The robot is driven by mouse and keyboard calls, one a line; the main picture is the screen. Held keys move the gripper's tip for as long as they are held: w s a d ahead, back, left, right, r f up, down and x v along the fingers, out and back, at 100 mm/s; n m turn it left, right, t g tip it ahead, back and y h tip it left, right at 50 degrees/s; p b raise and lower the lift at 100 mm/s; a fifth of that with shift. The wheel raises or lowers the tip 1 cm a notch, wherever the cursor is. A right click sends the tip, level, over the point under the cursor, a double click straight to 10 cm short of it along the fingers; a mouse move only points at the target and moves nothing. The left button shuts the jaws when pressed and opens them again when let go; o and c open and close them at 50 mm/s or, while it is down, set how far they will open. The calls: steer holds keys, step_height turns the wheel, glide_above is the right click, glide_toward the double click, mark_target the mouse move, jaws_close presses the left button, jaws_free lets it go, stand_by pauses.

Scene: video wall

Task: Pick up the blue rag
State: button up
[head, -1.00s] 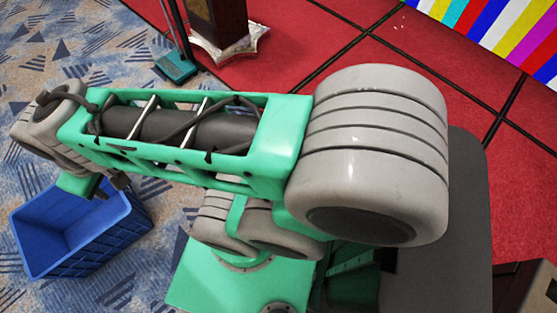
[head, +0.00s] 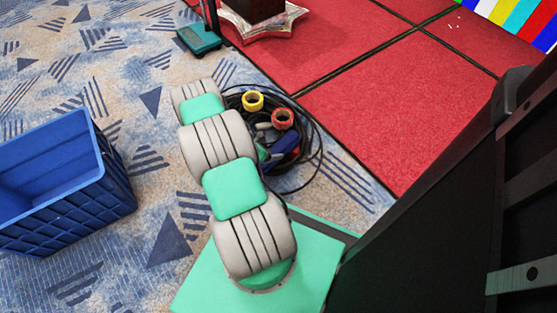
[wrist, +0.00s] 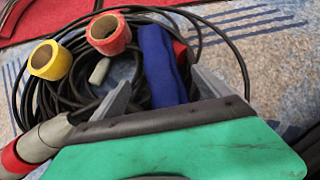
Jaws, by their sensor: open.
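The blue rag (wrist: 157,55) lies in a pile of black cable in the wrist view, a long upright strip in the picture. My gripper (wrist: 160,80) is open, with one grey finger on the left of the rag and one on the right. The rag's near end is hidden behind the gripper's body, and I cannot tell whether the fingers touch it. In the head view a small blue patch, likely the rag (head: 287,138), shows in the cable pile beside my arm. My gripper is mostly hidden there.
Black cable (head: 318,150) coils around the pile. A yellow tape roll (wrist: 50,60) and a red one (wrist: 108,34) lie left of the rag. A grey and red tool (wrist: 40,143) is at lower left. A blue crate (head: 70,190) stands on the carpet, left.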

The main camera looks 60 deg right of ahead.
mark_target(278, 149)
steer(key=b+x, duration=0.4)
steer(key=x, duration=0.3)
steer(key=shift+d+f, duration=0.1)
steer(key=shift+f, duration=0.4)
steer(key=shift+d, duration=0.15)
steer(key=shift+r, duration=0.1)
steer(key=c, duration=1.5)
